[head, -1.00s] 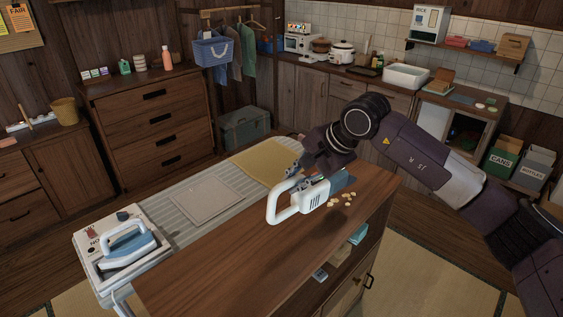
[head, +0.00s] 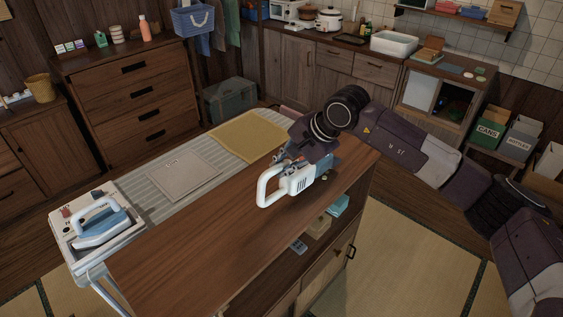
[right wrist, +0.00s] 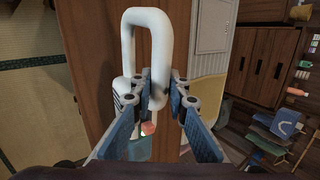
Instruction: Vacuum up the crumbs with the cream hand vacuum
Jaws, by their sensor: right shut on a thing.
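The cream hand vacuum (head: 299,184) is low over the wooden counter top near its right end, its white loop handle (head: 262,189) toward the left. I cannot tell whether its nozzle touches the wood. My right gripper (head: 298,163) is shut on the vacuum from above. In the right wrist view, the handle (right wrist: 129,45) rises between and beyond the fingers of my right gripper (right wrist: 163,88). At most a small pale speck of the crumbs (head: 325,179) shows by the vacuum's front; the vacuum and arm may hide others. My left gripper is out of view.
The counter top (head: 200,255) is bare on its left part. Behind it stands an ironing board with an iron (head: 100,222), a flat pale panel (head: 184,175) and a yellow cloth (head: 248,136). Open shelves under the counter hold small items.

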